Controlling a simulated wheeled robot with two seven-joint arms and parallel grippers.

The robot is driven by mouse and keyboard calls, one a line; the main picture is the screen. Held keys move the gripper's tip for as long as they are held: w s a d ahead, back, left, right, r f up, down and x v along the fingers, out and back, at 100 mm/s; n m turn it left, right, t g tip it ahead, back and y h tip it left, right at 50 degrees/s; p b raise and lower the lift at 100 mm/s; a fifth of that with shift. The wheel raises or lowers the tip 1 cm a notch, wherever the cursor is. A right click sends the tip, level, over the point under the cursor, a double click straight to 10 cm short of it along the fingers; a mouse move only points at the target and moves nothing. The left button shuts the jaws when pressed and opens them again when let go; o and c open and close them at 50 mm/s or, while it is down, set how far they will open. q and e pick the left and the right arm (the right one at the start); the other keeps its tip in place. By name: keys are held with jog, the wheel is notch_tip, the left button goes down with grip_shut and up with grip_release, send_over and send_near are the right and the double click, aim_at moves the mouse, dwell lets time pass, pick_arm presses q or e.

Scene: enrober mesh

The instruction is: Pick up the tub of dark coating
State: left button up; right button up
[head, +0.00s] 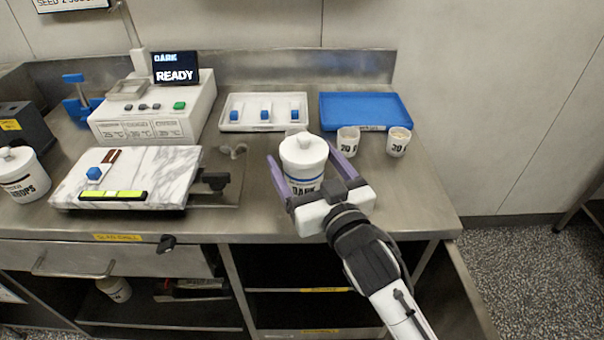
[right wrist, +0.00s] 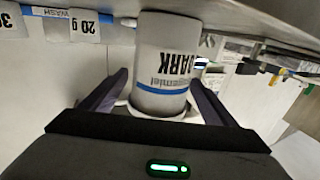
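The tub of dark coating (head: 303,170) is white with a knobbed lid, a blue band and the word DARK. It stands upright on the steel bench near the front edge. In the right wrist view the tub (right wrist: 165,65) appears upside down. My right gripper (head: 305,165) reaches in from the front right, with its purple fingers on either side of the tub. Narrow gaps show between the fingers and the tub, so the gripper is open around it. The fingers also show in the right wrist view (right wrist: 158,85). My left gripper is not in view.
Two small labelled cups (head: 348,141) (head: 398,142) stand just behind and right of the tub. A white tray (head: 245,126) and a blue tray (head: 366,110) lie behind. A marble slab (head: 150,165), a white DARK READY machine (head: 150,110) and another lidded tub (head: 22,175) are left.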

jog(key=c, duration=1.4)
jog(key=shift+r, duration=0.2)
jog(key=shift+c, duration=0.3)
